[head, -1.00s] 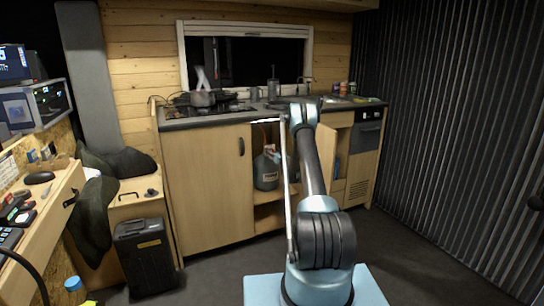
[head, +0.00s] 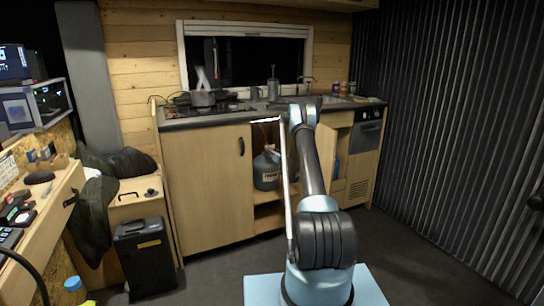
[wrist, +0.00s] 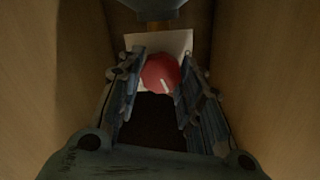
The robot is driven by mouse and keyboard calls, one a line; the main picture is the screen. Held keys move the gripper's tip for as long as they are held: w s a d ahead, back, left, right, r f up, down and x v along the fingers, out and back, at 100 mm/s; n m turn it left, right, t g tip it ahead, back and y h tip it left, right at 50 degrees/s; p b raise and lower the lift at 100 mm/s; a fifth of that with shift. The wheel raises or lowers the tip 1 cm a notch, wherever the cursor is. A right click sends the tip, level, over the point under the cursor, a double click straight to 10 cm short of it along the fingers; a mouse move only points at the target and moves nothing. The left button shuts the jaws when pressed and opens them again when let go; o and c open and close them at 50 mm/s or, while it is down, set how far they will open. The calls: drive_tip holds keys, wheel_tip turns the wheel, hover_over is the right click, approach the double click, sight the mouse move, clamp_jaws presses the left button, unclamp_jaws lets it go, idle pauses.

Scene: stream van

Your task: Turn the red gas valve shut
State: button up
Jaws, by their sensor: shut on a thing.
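The red gas valve (wrist: 160,73) is a round red knob with a short white mark on its face, seen in the wrist view in front of a pale plate (wrist: 178,43). The mark runs from the knob's middle down and slightly right. My gripper (wrist: 161,82) has its two dark fingers on either side of the knob and is shut on it. In the head view, my arm reaches into the open cupboard under the counter. The valve and my fingers are hidden there.
A grey gas bottle (head: 266,171) stands on the cupboard shelf, left of my arm. Wooden walls (wrist: 45,60) flank my gripper closely on both sides. A closed cupboard door (head: 205,185) is to the left. A black case (head: 147,258) stands on the floor at left.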

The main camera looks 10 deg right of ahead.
drive_tip(key=m, duration=0.4)
drive_tip(key=shift+d, duration=0.15)
drive_tip(key=o, duration=1.1)
drive_tip(key=shift+c, duration=0.2)
drive_tip(key=shift+s, duration=0.1)
drive_tip(key=v, duration=1.1)
drive_tip(key=shift+s, duration=0.3)
drive_tip(key=shift+d, duration=0.1)
